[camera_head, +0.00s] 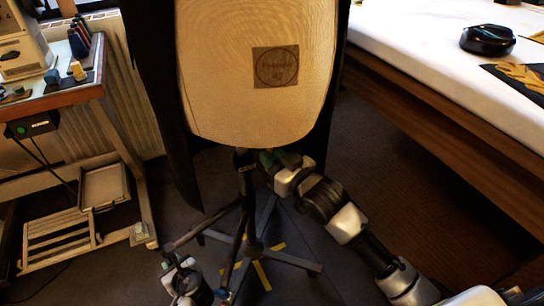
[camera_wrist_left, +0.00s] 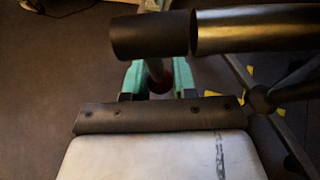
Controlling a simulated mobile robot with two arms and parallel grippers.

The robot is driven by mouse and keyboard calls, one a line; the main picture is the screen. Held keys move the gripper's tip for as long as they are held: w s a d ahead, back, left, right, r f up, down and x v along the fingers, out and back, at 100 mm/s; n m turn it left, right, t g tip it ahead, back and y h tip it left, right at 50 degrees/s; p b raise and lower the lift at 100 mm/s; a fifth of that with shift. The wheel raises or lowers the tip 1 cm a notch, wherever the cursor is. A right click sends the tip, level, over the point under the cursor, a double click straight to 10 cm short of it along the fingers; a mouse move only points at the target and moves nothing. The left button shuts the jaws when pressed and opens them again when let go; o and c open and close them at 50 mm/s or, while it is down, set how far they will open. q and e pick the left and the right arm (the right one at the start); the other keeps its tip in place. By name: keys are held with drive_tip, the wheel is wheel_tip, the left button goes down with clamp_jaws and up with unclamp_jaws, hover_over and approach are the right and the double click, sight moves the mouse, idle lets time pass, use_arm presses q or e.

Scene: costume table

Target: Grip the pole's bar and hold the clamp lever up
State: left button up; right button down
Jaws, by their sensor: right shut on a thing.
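The pole (camera_head: 246,190) stands upright under a cream dress form (camera_head: 225,95) and ends in dark splayed legs. My right gripper (camera_head: 268,159) is just below the form, beside the pole's right side. It is shut on what looks like the clamp lever, which its fingers mostly hide. My left gripper (camera_head: 186,268) is low and left of the pole, near a stand leg. In the left wrist view its green fingers (camera_wrist_left: 158,80) are apart, with a thin rod showing between them. A thick dark bar (camera_wrist_left: 150,35) crosses in front of the fingertips; I cannot tell contact.
A work table (camera_head: 60,103) with a slatted lower shelf stands at the left. A long white-topped table (camera_head: 440,70) runs along the right, with a black object (camera_head: 488,39) on it. Yellow tape (camera_head: 262,274) marks the floor between the legs.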

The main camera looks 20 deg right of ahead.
use_arm(q)
drive_tip(key=shift+s+d+r, duration=0.1)
drive_tip(key=shift+s+d, duration=0.2)
drive_tip(key=shift+s, duration=0.3)
drive_tip(key=shift+s+d+r, duration=0.1)
drive_tip(key=shift+s+d, duration=0.15)
drive_tip(key=shift+s, duration=0.3)
drive_tip(key=shift+v, duration=1.25)
drive_tip(key=shift+s+d+r, duration=0.2)
drive_tip(key=shift+s+r, duration=0.2)
drive_tip(key=shift+r, duration=0.05)
drive_tip(key=shift+s+d+r, duration=0.2)
drive_tip(key=shift+s+r, duration=0.15)
drive_tip(key=shift+r, duration=0.15)
